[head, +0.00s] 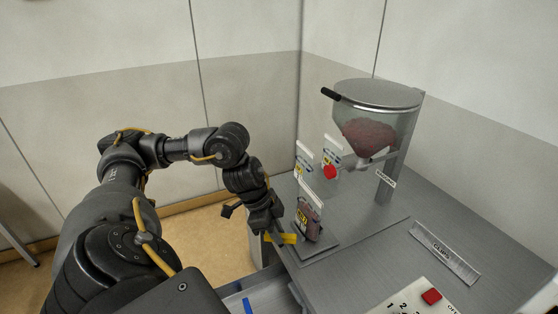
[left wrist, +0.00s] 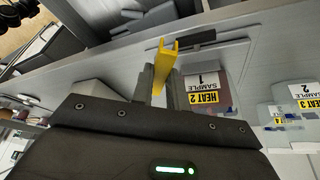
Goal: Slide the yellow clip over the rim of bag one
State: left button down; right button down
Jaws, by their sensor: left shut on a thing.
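My left gripper (head: 274,231) points down at the left edge of the grey bench and is shut on the yellow clip (head: 283,239). In the left wrist view the clip (left wrist: 166,62) stands up between the two fingers (left wrist: 161,88). Bag one (head: 309,216), a clear bag with dark reddish contents and a white top strip, stands upright just right of the clip. In the left wrist view bag one (left wrist: 208,88) shows its label "SAMPLE 1" and a yellow "HEAT 2" tag. A gap shows between clip and bag there. My right gripper is out of view.
Another labelled bag (left wrist: 302,100) marked "SAMPLE 2" stands farther along. A hopper (head: 372,110) with dark red material and a red knob (head: 330,172) rises behind the bags. A labelled grey strip (head: 445,252) and a panel with a red button (head: 431,297) lie at right.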

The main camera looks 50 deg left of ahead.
pick_arm(q)
jog(key=s+a+r+m+g, duration=0.1)
jog(key=a+r+m, duration=0.3)
jog(key=a+r, duration=0.6)
jog(key=w+d+r+m+g, duration=0.3)
jog(key=w+d+m, duration=0.2)
jog(key=d+m, duration=0.1)
jog(key=shift+w+d+m+h+p, duration=0.15)
jog(key=shift+d+m+h+p, duration=0.2)
jog(key=shift+m, duration=0.35)
jog(key=shift+a+f, duration=0.1)
jog(key=shift+a, duration=0.05)
